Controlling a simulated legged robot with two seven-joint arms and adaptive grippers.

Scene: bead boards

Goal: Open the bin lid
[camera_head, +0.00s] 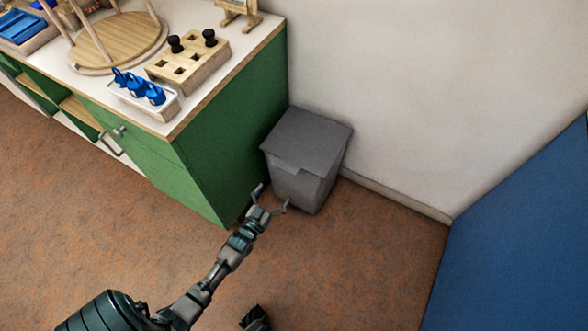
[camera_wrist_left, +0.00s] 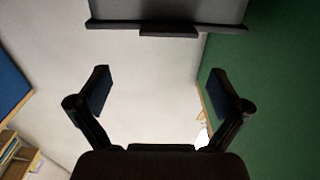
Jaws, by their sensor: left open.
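A grey bin (camera_head: 299,187) stands on the floor between the green cabinet and the white wall. Its flat lid (camera_head: 308,137) is shut, with a small tab (camera_head: 289,168) at its front edge. My left gripper (camera_head: 271,195) is open and empty, in front of the bin and below the lid's front edge in the head view. In the left wrist view, the lid's edge (camera_wrist_left: 225,27) and its tab (camera_wrist_left: 168,31) show at the top, beyond the open fingers (camera_wrist_left: 160,92). I cannot tell whether a finger touches the bin. My right gripper is not clearly in view.
A green cabinet (camera_head: 225,140) with a white top stands left of the bin. A wooden peg block (camera_head: 190,66), a tray with blue pieces (camera_head: 140,97) and a round wooden stand (camera_head: 120,45) are on it. A blue panel (camera_head: 520,240) is at right. Floor (camera_head: 370,250) is clear in front.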

